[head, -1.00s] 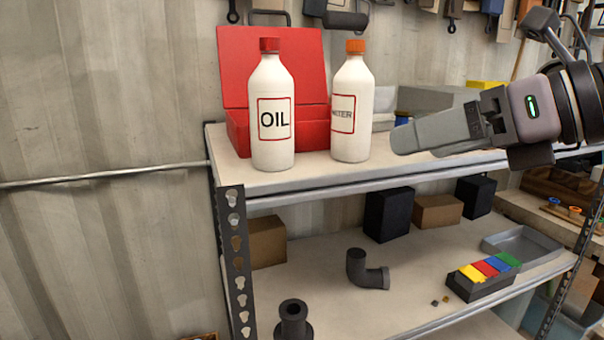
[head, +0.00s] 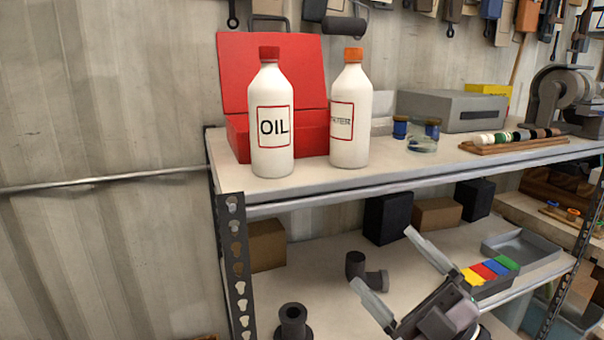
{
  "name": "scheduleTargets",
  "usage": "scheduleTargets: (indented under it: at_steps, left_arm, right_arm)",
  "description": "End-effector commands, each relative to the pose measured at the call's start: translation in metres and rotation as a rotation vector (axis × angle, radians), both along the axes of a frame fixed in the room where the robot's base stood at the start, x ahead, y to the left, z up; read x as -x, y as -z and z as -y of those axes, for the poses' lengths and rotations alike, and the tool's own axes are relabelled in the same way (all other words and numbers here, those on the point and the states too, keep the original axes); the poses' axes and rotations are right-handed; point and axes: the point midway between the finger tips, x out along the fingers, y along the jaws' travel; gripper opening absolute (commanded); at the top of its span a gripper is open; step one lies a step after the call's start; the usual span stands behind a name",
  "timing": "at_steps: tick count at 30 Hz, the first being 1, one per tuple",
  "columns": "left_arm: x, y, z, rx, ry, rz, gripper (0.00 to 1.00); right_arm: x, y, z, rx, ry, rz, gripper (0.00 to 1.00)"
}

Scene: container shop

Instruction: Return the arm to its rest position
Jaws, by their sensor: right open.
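My right gripper (head: 393,268) is in the lower right of the head view, in front of the lower shelf. Its two fingers are spread apart with nothing between them. The white OIL bottle (head: 271,150) with a red cap stands upright on the top shelf (head: 350,182). A second white bottle (head: 350,143) with an orange cap stands upright to its right; its label is partly turned away. The right gripper is below and to the right of both bottles, apart from them. My left gripper is out of view.
An open red toolbox (head: 272,60) stands behind the bottles. A glass jar (head: 423,142), a rack of small bottles (head: 512,143) and a grey case (head: 452,110) are on the top shelf. The lower shelf holds a black pipe elbow (head: 355,264), a grey tray (head: 521,245) and coloured blocks (head: 490,268).

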Motion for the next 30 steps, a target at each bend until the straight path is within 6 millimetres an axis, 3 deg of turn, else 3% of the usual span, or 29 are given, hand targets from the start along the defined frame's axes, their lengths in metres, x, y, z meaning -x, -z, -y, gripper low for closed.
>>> scheduleTargets:
  at_steps: [1,4,8,11,15,18,21,24,30]
  left_arm:
    - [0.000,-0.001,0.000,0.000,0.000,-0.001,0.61]
    - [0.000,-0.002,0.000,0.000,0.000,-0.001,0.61]
    - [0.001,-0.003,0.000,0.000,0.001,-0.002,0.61]
    - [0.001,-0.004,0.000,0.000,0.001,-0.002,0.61]
    - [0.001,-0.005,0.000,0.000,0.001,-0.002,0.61]
    - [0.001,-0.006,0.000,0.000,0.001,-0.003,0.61]
    - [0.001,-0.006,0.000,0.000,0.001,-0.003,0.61]
    - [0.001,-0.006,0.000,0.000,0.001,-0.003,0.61]
    - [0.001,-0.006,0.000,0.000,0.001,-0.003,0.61]
  right_arm:
    - [-0.002,0.025,0.008,-0.057,0.038,-0.102,1.00]
    - [-0.003,0.075,0.026,-0.157,0.120,-0.304,1.00]
    - [0.010,0.150,0.046,-0.268,0.231,-0.579,1.00]
    - [0.033,0.211,0.059,-0.339,0.317,-0.799,1.00]
    - [0.083,0.289,0.072,-0.414,0.427,-1.097,1.00]
    - [0.122,0.331,0.076,-0.450,0.486,-1.271,1.00]
    - [0.151,0.357,0.077,-0.472,0.524,-1.392,1.00]
    - [0.169,0.370,0.077,-0.486,0.544,-1.458,1.00]
    - [0.173,0.373,0.077,-0.489,0.549,-1.476,1.00]
